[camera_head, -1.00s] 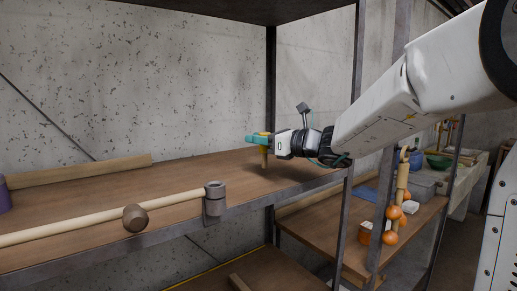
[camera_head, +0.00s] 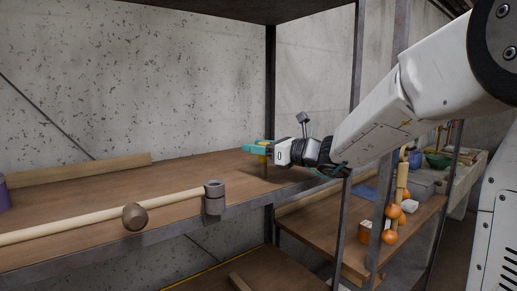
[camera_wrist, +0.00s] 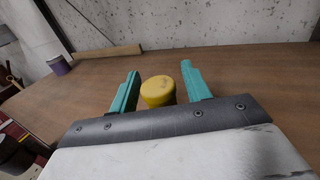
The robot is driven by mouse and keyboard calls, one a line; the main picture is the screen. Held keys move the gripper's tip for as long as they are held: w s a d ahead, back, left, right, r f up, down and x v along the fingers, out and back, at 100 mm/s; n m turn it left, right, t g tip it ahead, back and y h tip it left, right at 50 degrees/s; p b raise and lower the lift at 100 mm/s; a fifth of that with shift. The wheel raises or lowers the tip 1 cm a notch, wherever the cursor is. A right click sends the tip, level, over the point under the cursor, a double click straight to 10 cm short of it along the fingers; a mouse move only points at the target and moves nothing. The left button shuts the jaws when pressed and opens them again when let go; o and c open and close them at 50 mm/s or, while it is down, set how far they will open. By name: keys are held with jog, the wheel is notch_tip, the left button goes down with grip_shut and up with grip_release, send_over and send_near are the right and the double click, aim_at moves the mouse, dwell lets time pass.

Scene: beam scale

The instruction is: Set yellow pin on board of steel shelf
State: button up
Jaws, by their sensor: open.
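The yellow pin (camera_head: 262,160) stands upright on the brown board (camera_head: 110,191) of the steel shelf, near its right end. In the wrist view the pin's round yellow top (camera_wrist: 158,91) shows between the two teal fingers, with a gap on each side. My gripper (camera_head: 257,149) is open around the pin, low over the board; the fingers partly hide the pin in the head view. The pin's foot is hidden in the wrist view.
A purple cup (camera_wrist: 59,65) stands at the far left. A wooden strip (camera_head: 80,170) lies along the back. Steel posts (camera_head: 270,90) stand close by my gripper.

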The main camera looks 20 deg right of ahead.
jog(key=v, duration=1.2)
jog(key=s+a+f+n+g+h, duration=0.2)
jog(key=s+a+f+n+g, duration=0.35)
jog(key=s+n, duration=0.3)
jog(key=s+a+f+n+g+h, duration=0.1)
jog(key=s+a+f+n+g, duration=0.35)
jog(key=s+a+n, duration=0.35)
jog(key=s+d+f+n+g+h, duration=0.1)
jog(key=s+d+f+n+h, duration=0.1)
jog(key=s+d+n+h, duration=0.2)
jog(key=s+d+f+n+g+h, duration=0.1)
jog(key=s+d+f+n+h, duration=0.2)
jog(key=s+n, duration=0.4)
jog(key=shift+s+d+f+h, duration=0.35)
jog(key=shift+s+d+h, duration=0.6)
jog(key=shift+d, duration=0.1)
